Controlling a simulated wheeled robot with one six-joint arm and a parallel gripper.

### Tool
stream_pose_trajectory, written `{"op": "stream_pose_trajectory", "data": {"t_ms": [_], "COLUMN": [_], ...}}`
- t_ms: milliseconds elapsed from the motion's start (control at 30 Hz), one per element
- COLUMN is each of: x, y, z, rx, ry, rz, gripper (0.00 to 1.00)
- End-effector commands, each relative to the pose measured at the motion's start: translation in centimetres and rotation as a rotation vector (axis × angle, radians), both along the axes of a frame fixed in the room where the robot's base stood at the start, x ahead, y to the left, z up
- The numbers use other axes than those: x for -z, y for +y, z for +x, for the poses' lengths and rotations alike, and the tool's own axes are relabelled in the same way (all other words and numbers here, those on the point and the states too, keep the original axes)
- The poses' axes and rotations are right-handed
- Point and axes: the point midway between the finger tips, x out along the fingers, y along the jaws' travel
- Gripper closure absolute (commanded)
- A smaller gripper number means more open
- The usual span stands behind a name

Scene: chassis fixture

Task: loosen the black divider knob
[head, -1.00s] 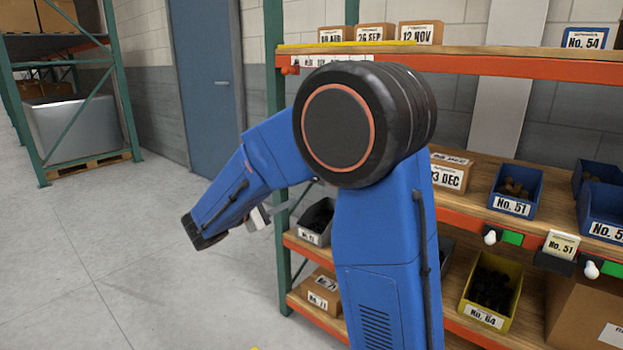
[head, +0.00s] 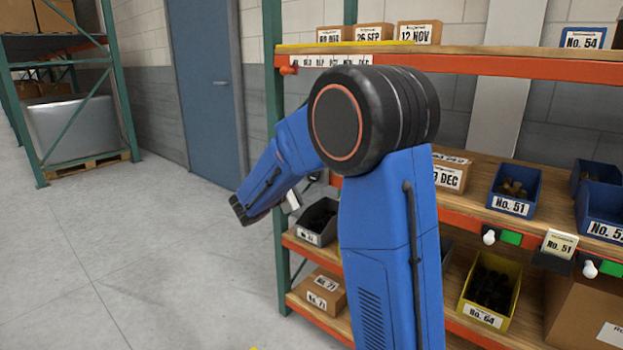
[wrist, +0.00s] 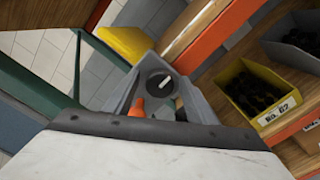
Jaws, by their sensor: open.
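A dark round piece with a white mark (wrist: 160,85) sits inside a grey, V-walled shape in the wrist view. It may be the black divider knob, but I cannot tell for sure. An upright orange piece (wrist: 137,108) stands near it. A broad pale surface with a dark rim covers the bottom of that view and hides what lies below.
The shelf rack has orange beams (head: 450,63) and a green post (head: 272,120) close to my arm. A grey bin (head: 315,236), a yellow bin (head: 478,315) and blue bins stand on it. The floor (head: 120,250) on the left is clear.

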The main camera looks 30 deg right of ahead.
Motion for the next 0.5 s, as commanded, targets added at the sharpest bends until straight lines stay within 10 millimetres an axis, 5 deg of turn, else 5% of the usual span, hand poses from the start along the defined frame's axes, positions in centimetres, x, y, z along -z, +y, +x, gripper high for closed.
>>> {"op": "stream_pose_trajectory", "data": {"t_ms": [300, 500], "x": [-0.01, 0.00], "y": [-0.22, -0.21], "z": [0.10, 0.09], "rx": [-0.001, -0.001], "ry": [0.000, 0.000], "rz": [-0.001, -0.001], "gripper": [0.49, 0.90]}}
